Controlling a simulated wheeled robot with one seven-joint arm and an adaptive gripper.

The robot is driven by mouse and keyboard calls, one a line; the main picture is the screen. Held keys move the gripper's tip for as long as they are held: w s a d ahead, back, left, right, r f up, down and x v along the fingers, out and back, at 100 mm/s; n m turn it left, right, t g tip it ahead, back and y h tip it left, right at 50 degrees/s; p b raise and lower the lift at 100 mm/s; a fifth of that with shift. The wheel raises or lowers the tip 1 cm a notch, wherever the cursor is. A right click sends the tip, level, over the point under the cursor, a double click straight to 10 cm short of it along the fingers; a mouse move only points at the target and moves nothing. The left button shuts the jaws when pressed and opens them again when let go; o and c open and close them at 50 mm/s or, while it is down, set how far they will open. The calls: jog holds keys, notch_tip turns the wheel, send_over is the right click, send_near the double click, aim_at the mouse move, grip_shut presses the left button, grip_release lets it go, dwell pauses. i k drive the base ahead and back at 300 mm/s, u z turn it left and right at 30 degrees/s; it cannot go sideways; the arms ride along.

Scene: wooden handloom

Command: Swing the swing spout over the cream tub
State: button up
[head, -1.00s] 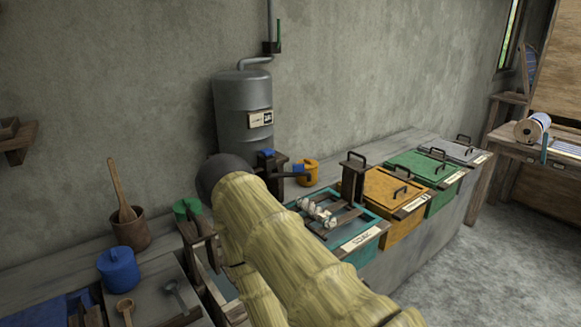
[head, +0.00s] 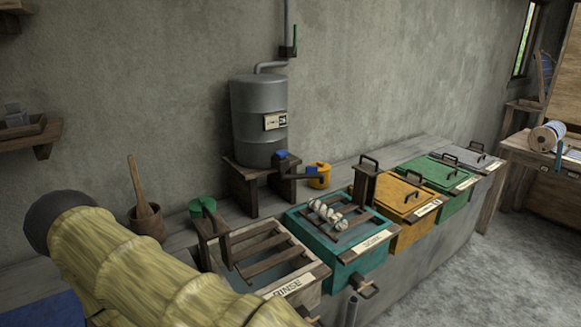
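The swing spout (head: 303,178) is a dark pipe with a blue handle (head: 281,156), low on the grey tank. It points right, its tip close to a yellow pot and behind the teal tub. The cream tub (head: 298,284), labelled RINSE, stands in front of and below the tank, left of the teal tub, with wooden slats across its top. The spout is not over it. My straw-coloured arm crosses the lower left and covers the cream tub's front left part. My gripper is not visible.
The grey tank (head: 259,110) rests on a wooden stand (head: 240,188). The teal tub (head: 340,258) holds a slatted rack with pale rolls. Yellow (head: 392,232) and green (head: 435,178) tubs stand to its right. The yellow pot (head: 319,181) sits behind, a green pot (head: 203,208) left.

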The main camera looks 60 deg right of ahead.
aim_at(311, 172)
jog(key=k, duration=0.65)
jog(key=z, duration=1.1)
jog(key=i, duration=0.5)
jog(key=z, duration=0.05)
